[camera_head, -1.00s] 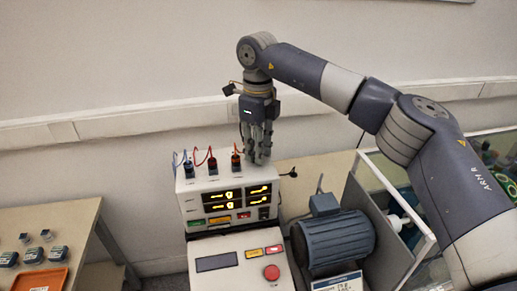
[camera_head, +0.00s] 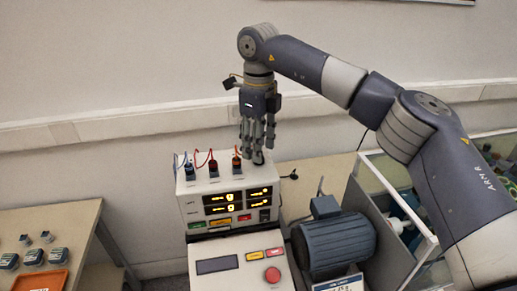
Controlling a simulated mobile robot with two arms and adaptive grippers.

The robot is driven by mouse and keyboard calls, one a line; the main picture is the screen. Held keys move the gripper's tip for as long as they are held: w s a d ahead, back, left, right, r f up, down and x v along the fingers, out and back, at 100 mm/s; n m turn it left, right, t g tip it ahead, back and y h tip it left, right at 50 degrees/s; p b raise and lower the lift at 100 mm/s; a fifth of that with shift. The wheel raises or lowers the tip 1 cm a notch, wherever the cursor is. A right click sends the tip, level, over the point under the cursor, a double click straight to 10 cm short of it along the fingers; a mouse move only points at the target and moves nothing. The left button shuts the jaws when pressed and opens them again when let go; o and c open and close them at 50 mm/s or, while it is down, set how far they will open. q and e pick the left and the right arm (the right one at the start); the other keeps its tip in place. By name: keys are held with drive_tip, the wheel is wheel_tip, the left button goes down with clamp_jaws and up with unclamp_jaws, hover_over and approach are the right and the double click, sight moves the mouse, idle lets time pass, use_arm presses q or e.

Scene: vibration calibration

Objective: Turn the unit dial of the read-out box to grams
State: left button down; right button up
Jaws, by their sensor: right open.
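The read-out box (camera_head: 190,207) is a white unit with lit yellow displays (camera_head: 238,199) and small coloured buttons on its front. Several plugs with blue, red and orange cables stand on its top. My right gripper (camera_head: 257,158) points down at the right part of the box's top, with its fingers open. A small dark knob shows at the fingertips; whether the fingers touch it, I cannot tell. The unit dial cannot be told apart for sure, and its marks are too small to read. My left gripper is not in view.
A control panel with a red button (camera_head: 272,275) stands in front of the box. A blue-grey motor (camera_head: 338,242) is at its right, beside a clear-walled case (camera_head: 373,232). A side table (camera_head: 62,217) at left holds small blocks and an orange tray (camera_head: 40,281).

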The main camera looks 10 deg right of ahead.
wheel_tip(320, 180, up, 10)
idle(0.3)
